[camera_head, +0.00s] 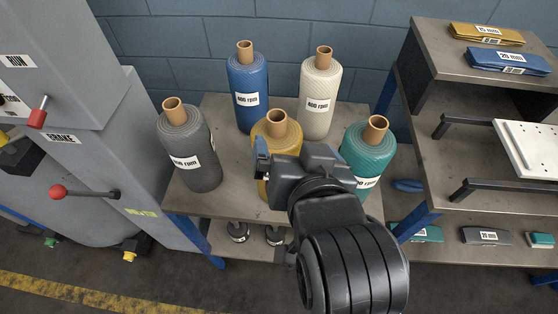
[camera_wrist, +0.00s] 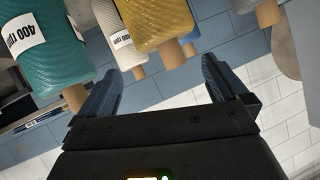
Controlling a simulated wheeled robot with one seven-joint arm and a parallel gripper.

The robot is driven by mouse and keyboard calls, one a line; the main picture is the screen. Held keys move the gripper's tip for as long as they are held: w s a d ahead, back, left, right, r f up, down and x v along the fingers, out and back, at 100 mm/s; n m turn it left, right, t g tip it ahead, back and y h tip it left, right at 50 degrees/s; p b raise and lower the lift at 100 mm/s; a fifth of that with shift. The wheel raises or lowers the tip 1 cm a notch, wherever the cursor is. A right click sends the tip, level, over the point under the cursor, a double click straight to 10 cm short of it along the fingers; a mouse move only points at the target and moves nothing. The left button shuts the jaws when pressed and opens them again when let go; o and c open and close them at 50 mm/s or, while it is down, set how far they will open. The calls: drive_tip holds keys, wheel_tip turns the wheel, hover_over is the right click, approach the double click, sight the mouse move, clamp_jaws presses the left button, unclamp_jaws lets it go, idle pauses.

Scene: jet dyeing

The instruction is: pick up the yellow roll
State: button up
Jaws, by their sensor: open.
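The yellow roll (camera_head: 290,143) stands upright on the grey table (camera_head: 222,207), in the middle of several rolls, with a brown core showing on top. My gripper partly hides its front and lower part in the head view. In the wrist view the yellow roll (camera_wrist: 160,22) is at the top, with its core end pointing down the picture. My gripper (camera_wrist: 160,68) is open and empty, its two dark fingers spread apart. The roll lies beyond the fingertips, roughly in line with the gap. I cannot tell the exact distance.
A blue roll (camera_head: 247,82) and a cream roll (camera_head: 320,88) stand behind, a grey roll (camera_head: 192,150) left, and a teal roll (camera_head: 367,152) right, close to my gripper. A shelf unit (camera_head: 470,150) stands right, a grey machine with red-knobbed levers (camera_head: 90,140) left.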

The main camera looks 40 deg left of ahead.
sight(286, 131)
drive_tip(key=x, duration=0.6)
drive_tip(key=shift+w+a+f+p, duration=0.1)
drive_tip(key=shift+w+a+p, duration=0.05)
drive_tip(key=shift+w+p, duration=0.25)
drive_tip(key=shift+s, duration=0.1)
drive_tip(key=c, duration=1.8)
